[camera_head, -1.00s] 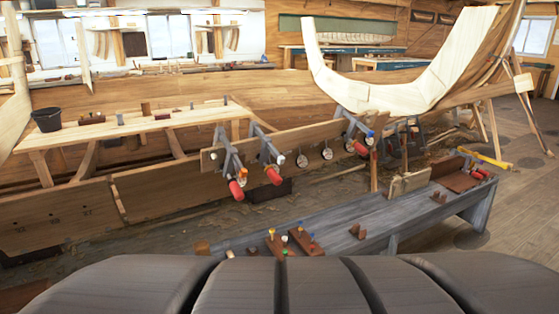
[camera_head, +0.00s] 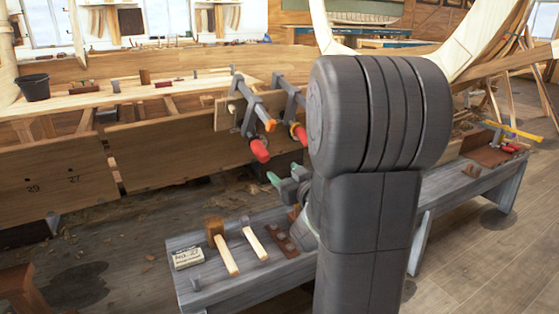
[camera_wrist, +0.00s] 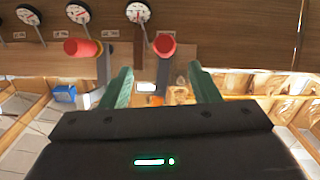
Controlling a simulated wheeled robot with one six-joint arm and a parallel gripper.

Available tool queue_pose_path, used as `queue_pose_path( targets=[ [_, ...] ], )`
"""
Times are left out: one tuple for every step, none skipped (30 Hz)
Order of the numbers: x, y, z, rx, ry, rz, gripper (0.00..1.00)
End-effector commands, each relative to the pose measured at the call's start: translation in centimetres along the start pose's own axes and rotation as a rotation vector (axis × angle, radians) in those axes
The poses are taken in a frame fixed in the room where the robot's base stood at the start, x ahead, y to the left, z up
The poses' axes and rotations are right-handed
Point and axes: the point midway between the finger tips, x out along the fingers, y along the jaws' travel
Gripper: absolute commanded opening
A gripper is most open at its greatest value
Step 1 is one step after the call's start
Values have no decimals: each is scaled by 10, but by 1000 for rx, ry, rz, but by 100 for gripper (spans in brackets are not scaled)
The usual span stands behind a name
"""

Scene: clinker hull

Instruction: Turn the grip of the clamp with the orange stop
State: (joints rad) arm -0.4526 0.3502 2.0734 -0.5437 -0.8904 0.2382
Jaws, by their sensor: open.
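The clamp with the orange stop (camera_head: 269,123) is the left one on the plank in the head view. Its red grip (camera_head: 260,150) hangs at its lower end. A second clamp with a red grip (camera_head: 299,133) is just right of it. My gripper (camera_head: 281,182) has green fingers, open and empty, below these grips and apart from them. In the wrist view a red grip (camera_wrist: 163,46) lies ahead, between and beyond my open fingers (camera_wrist: 162,87). Another red grip (camera_wrist: 82,48) is to the left. My arm hides the further clamps in the head view.
Round gauges (camera_wrist: 72,12) sit on the plank by the clamps. Below, the grey bench (camera_head: 200,283) carries a mallet (camera_head: 222,245), another wooden-handled tool (camera_head: 254,241) and a labelled block (camera_head: 187,258). A black bucket (camera_head: 34,87) stands on the plank staging at left.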

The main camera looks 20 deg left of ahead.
Motion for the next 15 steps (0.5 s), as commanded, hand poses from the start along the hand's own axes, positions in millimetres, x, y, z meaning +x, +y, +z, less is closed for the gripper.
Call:
queue_pose_path(
  targets=[
    [4, -6, 2, 0, 20, -18, 56],
    [6, -7, 0, 0, 29, -26, 56],
    [8, -9, -1, 0, 37, -32, 56],
    [10, -10, -1, 0, 40, -35, 56],
    [12, -10, -2, 0, 42, -37, 56],
    [16, -10, -2, 0, 43, -37, 56],
    [19, -10, -3, 0, 43, -37, 56],
    [23, -11, -3, 0, 43, -38, 56],
    [30, -11, -3, -1, 44, -38, 56],
    [35, -11, -3, -1, 42, -38, 56],
    [42, -11, -3, -1, 42, -37, 56],
    [50, -12, -3, 0, 43, -37, 56],
    [57, -12, -4, -1, 43, -37, 56],
    [63, -12, -3, -1, 42, -37, 56],
    [72, -12, -4, -1, 42, -37, 56]
  ],
)
